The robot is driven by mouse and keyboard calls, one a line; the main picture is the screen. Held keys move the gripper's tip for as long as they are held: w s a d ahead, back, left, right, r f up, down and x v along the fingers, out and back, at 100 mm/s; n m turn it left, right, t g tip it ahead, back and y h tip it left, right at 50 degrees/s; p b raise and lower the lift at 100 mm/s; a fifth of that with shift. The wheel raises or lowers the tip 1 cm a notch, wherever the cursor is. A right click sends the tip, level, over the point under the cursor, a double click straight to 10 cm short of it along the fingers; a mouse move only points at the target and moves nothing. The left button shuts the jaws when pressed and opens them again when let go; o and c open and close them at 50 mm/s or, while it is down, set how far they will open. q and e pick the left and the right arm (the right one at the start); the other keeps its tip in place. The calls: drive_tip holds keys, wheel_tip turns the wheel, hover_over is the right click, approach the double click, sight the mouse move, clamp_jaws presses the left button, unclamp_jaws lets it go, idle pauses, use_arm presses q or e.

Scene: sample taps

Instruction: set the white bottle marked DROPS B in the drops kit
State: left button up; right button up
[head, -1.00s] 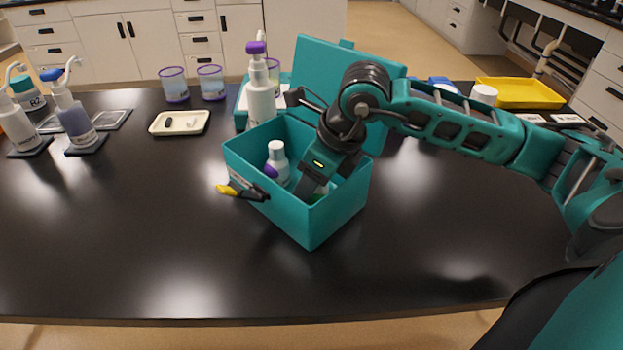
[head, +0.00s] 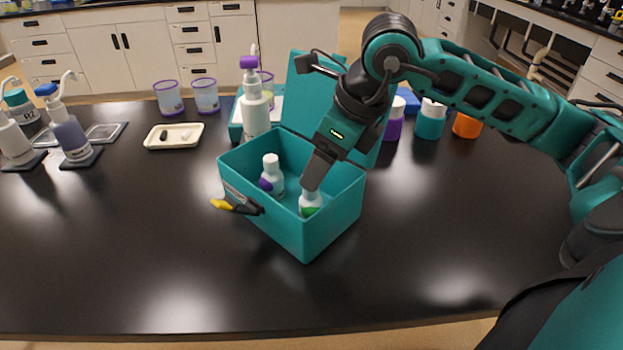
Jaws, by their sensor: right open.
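The drops kit looks to be the open teal box (head: 330,225) in the middle of the table, its lid (head: 305,95) raised at the back. Inside are two white bottles: one with a purple patch (head: 271,172) on the left, and one with a green patch (head: 311,203) on the right. Both look upright. I cannot read which is DROPS B. My right gripper (head: 314,180) is open, pointing down just above the green-patched bottle; its fingers partly overlap in view. My left gripper is not in view.
A white pump bottle (head: 255,112) stands behind the kit. A yellow-and-black item (head: 236,206) is at the kit's front left wall. Purple (head: 393,122), teal (head: 430,122) and orange (head: 467,126) containers stand back right. A cream tray (head: 174,136) lies back left. The table front is clear.

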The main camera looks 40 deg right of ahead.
drive_tip(key=v, duration=0.3)
drive_tip(key=shift+s+r, duration=0.15)
drive_tip(key=shift+r, duration=0.2)
idle(0.4)
